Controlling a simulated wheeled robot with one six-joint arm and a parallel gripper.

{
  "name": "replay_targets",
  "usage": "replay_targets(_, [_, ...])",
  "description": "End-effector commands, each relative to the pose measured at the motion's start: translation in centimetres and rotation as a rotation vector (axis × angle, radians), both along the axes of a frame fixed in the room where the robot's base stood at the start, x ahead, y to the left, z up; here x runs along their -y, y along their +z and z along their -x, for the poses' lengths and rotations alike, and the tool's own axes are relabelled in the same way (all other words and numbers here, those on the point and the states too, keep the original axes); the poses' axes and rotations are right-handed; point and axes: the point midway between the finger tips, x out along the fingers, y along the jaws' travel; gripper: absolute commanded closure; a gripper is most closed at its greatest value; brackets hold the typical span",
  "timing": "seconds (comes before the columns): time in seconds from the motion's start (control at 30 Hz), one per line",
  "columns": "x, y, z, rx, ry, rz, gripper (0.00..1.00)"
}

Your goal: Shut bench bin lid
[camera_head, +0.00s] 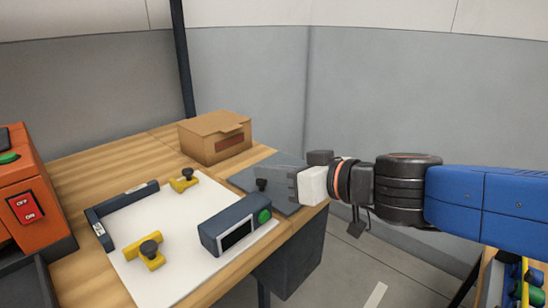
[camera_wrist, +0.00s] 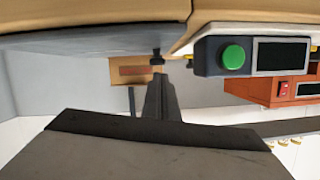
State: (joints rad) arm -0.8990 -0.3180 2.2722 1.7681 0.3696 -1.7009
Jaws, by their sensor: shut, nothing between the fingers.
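The bench bin lid (camera_head: 283,189) is a flat grey panel at the bench's far right corner, with a short black knob (camera_head: 262,184) on it. It looks about level with the bench top; I cannot tell whether a gap is left at its edges. The dark bin (camera_head: 290,262) hangs below the bench edge. My gripper (camera_head: 293,186) comes in from the right, shut and empty, at the lid's right part and short of the knob. In the wrist view, turned upside down, the narrow fingers (camera_wrist: 158,88) point toward the knob (camera_wrist: 156,54) and the lid (camera_wrist: 85,45) spans the top.
A cardboard box (camera_head: 205,145) stands behind the lid. A dark device with a green button (camera_head: 236,222) sits left of it on a white board (camera_head: 180,275) with yellow clamps (camera_head: 150,254). An orange switch box (camera_head: 25,200) is far left.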

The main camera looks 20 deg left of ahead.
Motion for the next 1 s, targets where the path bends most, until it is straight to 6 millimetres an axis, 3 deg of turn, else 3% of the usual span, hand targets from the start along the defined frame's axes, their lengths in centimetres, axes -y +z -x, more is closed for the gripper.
replay_targets(0.73, [-0.1, -1.6, 0.4, -0.004, 0.001, 0.004, 1.00])
replay_targets(1.0, [-1.0, -0.1, -0.3, -0.002, 0.001, 0.001, 1.00])
